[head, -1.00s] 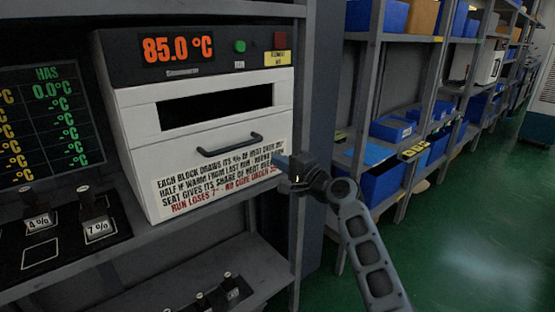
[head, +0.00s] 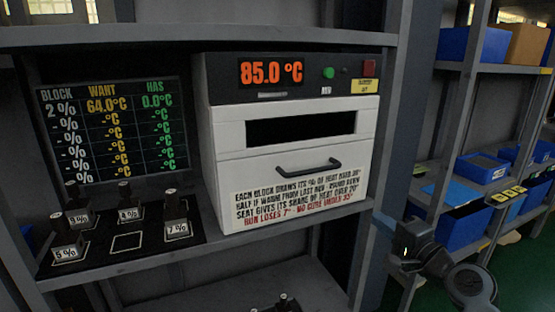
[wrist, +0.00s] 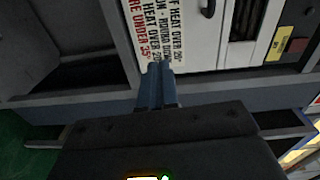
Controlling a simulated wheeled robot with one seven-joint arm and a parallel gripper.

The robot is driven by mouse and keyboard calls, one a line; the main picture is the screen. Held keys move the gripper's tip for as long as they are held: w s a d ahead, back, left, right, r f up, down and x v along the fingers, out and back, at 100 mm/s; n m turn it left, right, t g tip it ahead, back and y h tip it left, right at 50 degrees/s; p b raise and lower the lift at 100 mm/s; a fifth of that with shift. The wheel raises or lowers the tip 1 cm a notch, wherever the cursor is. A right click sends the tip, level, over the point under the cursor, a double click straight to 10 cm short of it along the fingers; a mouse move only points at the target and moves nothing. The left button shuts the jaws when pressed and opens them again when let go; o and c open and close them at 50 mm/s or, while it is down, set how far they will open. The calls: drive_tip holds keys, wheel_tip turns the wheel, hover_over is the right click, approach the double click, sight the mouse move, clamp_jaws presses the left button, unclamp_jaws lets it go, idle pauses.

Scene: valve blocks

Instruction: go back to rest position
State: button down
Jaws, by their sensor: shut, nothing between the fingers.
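My gripper (head: 384,222) is at the lower right of the head view, in front of the shelf post and to the right of the oven's lower corner. It is empty. The wrist view shows its two blue fingers (wrist: 160,82) together, with the oven's printed front (wrist: 150,35) beyond them. The white oven (head: 290,160) stands on the shelf, its display reading 85.0 °C. My arm reaches in from the lower right of the head view.
Several dark blocks with percent labels, one a 7 % block (head: 176,215), stand on a black mat (head: 60,262) left of the oven. A board (head: 112,135) lists 2 %, 64.0 °C wanted, 0.0 °C has. A shelf with blue bins (head: 482,167) stands at right.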

drive_tip(key=s+a+f+n+g+h, duration=0.1)
drive_tip(key=s+f+n+h, duration=0.1)
drive_tip(key=s+f, duration=0.5)
drive_tip(key=s+a+f+n+h, duration=0.1)
drive_tip(key=s+f, duration=0.2)
drive_tip(key=s, duration=0.8)
drive_tip(key=s+a+f+n+g+h, duration=0.1)
drive_tip(key=s+f+n+h, duration=0.1)
drive_tip(key=s+f, duration=0.5)
drive_tip(key=s+a+r+n+p, duration=0.1)
drive_tip(key=s+r+n, duration=0.3)
drive_tip(key=s, duration=0.9)
drive_tip(key=s+a+r+n, duration=0.2)
drive_tip(key=s+r+n, duration=0.3)
drive_tip(key=s+r, duration=0.5)
drive_tip(key=v, duration=0.4)
drive_tip(key=shift+s+f+p, duration=0.15)
drive_tip(key=shift+f+p, duration=0.15)
drive_tip(key=shift+p, duration=0.1)
